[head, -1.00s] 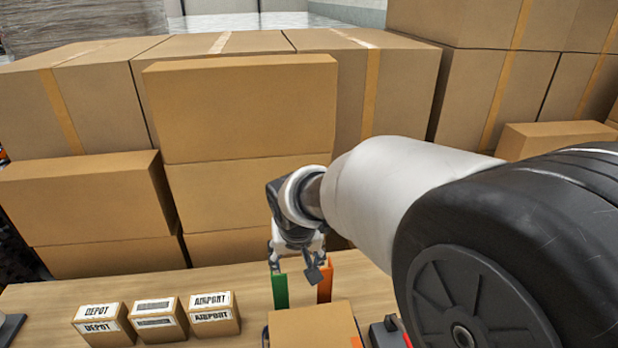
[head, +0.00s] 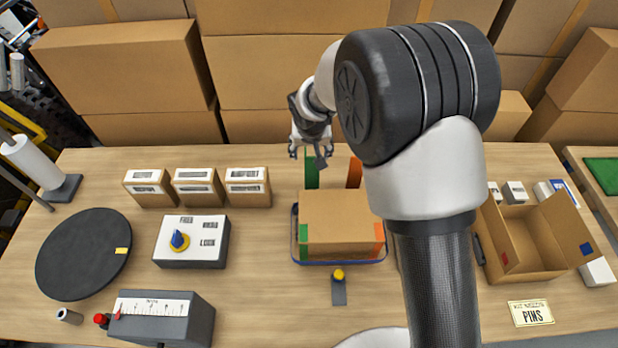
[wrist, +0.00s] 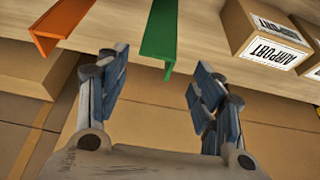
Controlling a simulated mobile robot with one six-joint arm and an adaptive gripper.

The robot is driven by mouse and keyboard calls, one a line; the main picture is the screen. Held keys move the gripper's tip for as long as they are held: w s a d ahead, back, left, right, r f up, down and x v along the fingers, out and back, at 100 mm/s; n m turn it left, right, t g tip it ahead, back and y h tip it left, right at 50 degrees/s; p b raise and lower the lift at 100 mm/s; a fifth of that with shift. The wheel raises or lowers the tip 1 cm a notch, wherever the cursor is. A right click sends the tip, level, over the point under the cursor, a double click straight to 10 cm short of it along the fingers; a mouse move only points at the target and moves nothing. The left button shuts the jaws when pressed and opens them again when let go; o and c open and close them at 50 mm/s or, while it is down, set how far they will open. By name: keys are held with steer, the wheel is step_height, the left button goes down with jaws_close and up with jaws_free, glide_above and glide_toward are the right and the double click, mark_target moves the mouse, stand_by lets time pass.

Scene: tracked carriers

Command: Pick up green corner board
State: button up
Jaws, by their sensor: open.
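The green corner board (head: 312,173) stands on the table behind a closed cardboard box, left of the orange corner board (head: 354,172). In the wrist view the green corner board (wrist: 159,40) is an angled strip whose near end points toward the gap between my fingers. The orange corner board (wrist: 62,24) lies to its left there. My gripper (head: 311,158) hangs near the back of the table by the green board. In the wrist view my gripper (wrist: 160,85) is open and empty, its fingers apart from the board.
The closed box (head: 340,220) sits in a blue-rimmed tray in front of the boards. Small labelled boxes (head: 195,188) stand to the left; one box (wrist: 262,32) shows near my right finger. Large stacked cartons (head: 290,60) stand behind the table. An open carton (head: 530,240) is at right.

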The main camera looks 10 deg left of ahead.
steer(key=x, duration=0.5)
steer(key=shift+d+f+b, duration=0.15)
steer(key=shift+d+b, duration=0.1)
steer(key=shift+b, duration=0.1)
steer(key=shift+c, duration=0.6)
steer(key=c, duration=1.1)
